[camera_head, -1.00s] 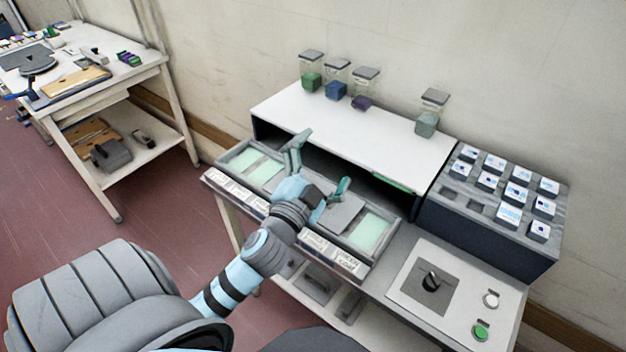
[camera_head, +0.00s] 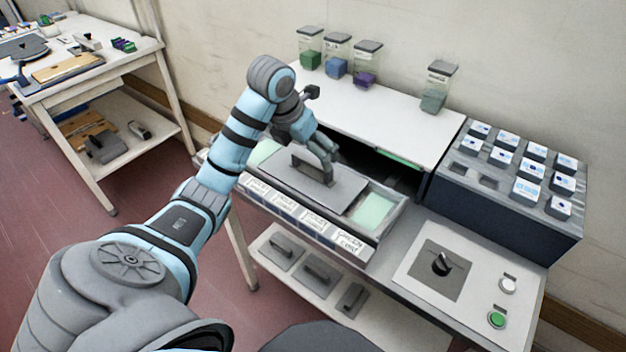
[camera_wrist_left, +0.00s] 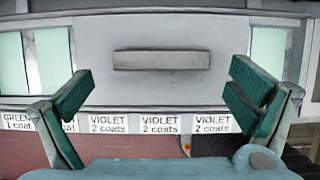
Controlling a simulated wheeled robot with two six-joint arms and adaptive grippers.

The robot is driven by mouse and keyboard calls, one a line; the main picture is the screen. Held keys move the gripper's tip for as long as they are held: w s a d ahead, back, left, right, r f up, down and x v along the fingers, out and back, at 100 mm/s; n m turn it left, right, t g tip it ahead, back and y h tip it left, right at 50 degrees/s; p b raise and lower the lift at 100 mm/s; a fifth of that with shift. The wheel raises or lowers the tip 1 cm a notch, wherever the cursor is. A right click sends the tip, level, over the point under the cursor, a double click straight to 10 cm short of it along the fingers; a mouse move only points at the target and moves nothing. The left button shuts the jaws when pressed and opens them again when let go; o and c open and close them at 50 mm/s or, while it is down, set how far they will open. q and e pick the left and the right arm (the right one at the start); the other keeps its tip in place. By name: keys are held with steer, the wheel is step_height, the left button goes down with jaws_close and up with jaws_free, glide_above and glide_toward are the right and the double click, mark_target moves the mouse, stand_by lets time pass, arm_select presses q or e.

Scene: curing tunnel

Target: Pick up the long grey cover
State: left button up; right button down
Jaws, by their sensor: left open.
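The long grey cover (camera_head: 346,191) lies flat over the middle of the tray with the pale green panels. A raised bar handle runs along its middle. In the left wrist view the cover (camera_wrist_left: 160,32) fills the upper middle, its handle lying crosswise. My left gripper (camera_head: 322,158) points down over the cover, close to the handle. In the left wrist view its two green fingers (camera_wrist_left: 160,98) are wide apart with nothing between them. They stand to either side of the handle's ends, nearer the label edge. From these views I cannot tell the exact height.
A white shelf (camera_head: 385,125) with several lidded jars stands behind the tray. A dark block of labelled cubes (camera_head: 510,205) and a knob panel (camera_head: 410,285) are at right. Smaller handled covers (camera_head: 318,276) lie on the lower shelf. Coat labels line the tray's front.

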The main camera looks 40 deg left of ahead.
mark_target(312, 161)
arm_select(q)
steer(key=x, duration=0.5)
steer(key=shift+f+b, duration=0.3)
steer(key=shift+d+r, duration=0.1)
steer(key=c, duration=1.2)
